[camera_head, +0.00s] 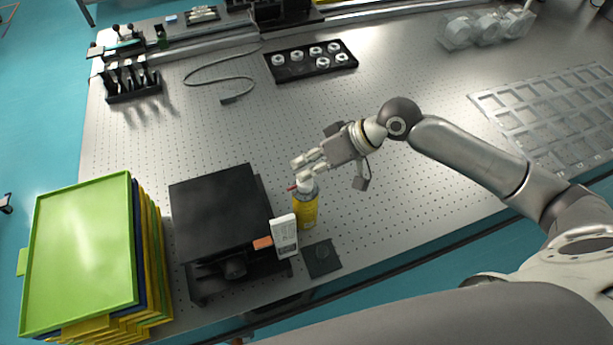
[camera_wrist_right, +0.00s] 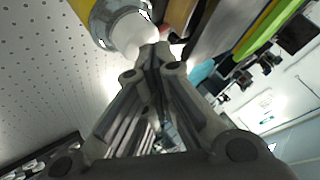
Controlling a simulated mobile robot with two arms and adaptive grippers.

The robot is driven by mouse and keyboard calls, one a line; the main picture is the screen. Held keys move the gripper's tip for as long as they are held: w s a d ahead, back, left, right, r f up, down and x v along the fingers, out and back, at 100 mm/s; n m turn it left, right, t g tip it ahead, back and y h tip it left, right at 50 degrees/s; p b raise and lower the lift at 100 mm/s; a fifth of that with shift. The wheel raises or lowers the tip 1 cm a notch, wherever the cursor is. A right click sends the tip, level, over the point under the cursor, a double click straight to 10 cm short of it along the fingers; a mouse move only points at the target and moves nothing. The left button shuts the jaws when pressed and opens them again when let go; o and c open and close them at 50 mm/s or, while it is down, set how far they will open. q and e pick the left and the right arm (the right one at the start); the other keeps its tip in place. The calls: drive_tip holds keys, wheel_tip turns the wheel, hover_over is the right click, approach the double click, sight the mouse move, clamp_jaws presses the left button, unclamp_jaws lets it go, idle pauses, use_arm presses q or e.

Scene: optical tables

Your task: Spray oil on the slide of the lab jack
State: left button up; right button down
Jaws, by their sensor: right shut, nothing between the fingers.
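The yellow spray can (camera_head: 306,210) stands upright on the perforated table, with a white top and a short red piece pointing left. The black lab jack (camera_head: 215,212) stands just left of it; its slide is not clearly seen. My right gripper (camera_head: 300,169) is shut and empty, its fingertips at the can's white top. In the right wrist view the closed fingertips (camera_wrist_right: 156,52) are close to the white top of the can (camera_wrist_right: 124,28); I cannot tell whether they touch. My left gripper is not in view.
A white card-like object (camera_head: 284,236) with an orange piece stands at the jack's right front. A dark square pad (camera_head: 322,258) lies near the table edge. Stacked trays (camera_head: 85,250) stand at left. A black tray of round parts (camera_head: 310,75) lies behind. The table's middle is clear.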

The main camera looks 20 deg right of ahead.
drive_tip(key=shift+f, duration=0.1)
idle(0.4)
drive_tip(key=shift+s+f, duration=0.15)
drive_tip(key=shift+f, duration=0.3)
drive_tip(key=shift+r+p, duration=0.25)
drive_tip(key=shift+p, duration=0.45)
wheel_tip(320, 180, up, 6)
drive_tip(key=p, duration=0.6)
drive_tip(key=shift+r+p, duration=0.25)
drive_tip(key=shift+p, duration=0.1)
drive_tip(key=shift+f, duration=0.1)
